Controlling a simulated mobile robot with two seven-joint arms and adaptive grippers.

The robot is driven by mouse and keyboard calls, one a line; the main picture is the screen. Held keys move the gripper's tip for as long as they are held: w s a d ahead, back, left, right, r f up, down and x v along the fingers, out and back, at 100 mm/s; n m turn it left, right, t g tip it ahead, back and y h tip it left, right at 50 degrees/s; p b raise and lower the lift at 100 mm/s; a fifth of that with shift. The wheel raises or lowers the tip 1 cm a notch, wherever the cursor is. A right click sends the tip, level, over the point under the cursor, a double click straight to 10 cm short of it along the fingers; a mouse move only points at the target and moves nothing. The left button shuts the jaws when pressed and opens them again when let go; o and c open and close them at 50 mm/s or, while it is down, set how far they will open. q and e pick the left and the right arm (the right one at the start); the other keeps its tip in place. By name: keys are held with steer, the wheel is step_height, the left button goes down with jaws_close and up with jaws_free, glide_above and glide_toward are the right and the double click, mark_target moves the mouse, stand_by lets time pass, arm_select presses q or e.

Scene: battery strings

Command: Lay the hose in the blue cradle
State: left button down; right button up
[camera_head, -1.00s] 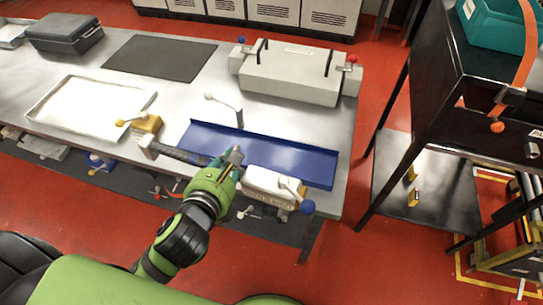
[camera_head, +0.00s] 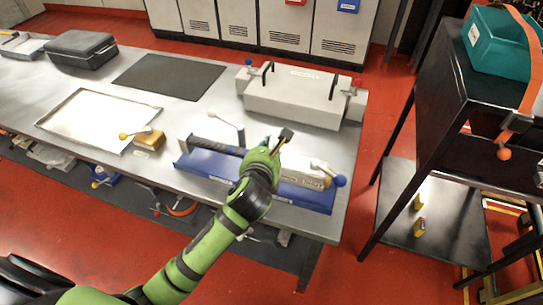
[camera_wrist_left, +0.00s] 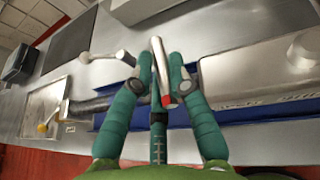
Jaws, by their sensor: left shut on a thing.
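The blue cradle (camera_head: 305,200) is a long shallow tray at the table's front edge; its blue surface also shows in the left wrist view (camera_wrist_left: 240,115). I cannot tell whether the hose touches the cradle floor.
A white lever (camera_head: 226,119) stands behind the cradle. A grey box with handles (camera_head: 292,98) stands behind. A black stand (camera_head: 430,180) with a teal bin (camera_head: 495,45) is at right.

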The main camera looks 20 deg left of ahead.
arm_select(q)
steer(key=shift+w+d+f, duration=0.1)
steer(key=shift+w+f, duration=0.1)
steer(key=shift+w, duration=0.3)
steer(key=shift+w+d+f, duration=0.1)
steer(key=shift+w+f, duration=0.1)
steer(key=shift+w, duration=0.3)
steer(key=shift+f, duration=1.95)
steer(key=c, duration=1.2)
jaws_free()
steer(key=shift+s+f, duration=0.15)
steer(key=shift+f, duration=0.1)
steer(key=shift+r, duration=0.1)
steer(key=v, duration=1.2)
